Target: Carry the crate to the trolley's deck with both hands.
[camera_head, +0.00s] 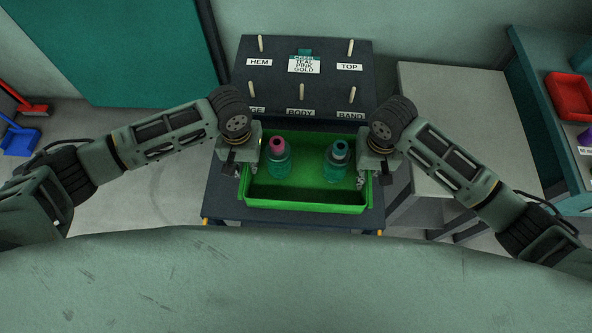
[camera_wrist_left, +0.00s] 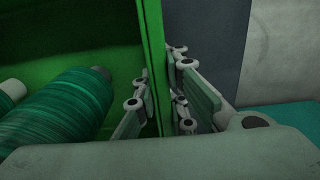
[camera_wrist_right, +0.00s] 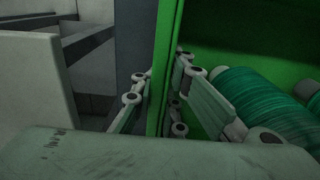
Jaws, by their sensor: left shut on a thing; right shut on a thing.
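The green crate (camera_head: 305,203) is in the middle of the head view, level, over a dark flat surface (camera_head: 225,200). I cannot tell whether it rests there or hangs just above. Inside stand a teal thread spool with a pink top (camera_head: 278,160) and a teal spool with a teal top (camera_head: 337,160). My left gripper (camera_head: 241,170) is shut on the crate's left wall, which shows between its fingers in the left wrist view (camera_wrist_left: 153,55). My right gripper (camera_head: 369,175) is shut on the right wall, seen in the right wrist view (camera_wrist_right: 165,65).
Behind the crate is a dark board (camera_head: 300,75) with upright pegs and labels such as HEM, TOP and BODY. A pale grey table (camera_head: 440,110) stands to the right. Further right, a teal bench holds a red tray (camera_head: 570,97).

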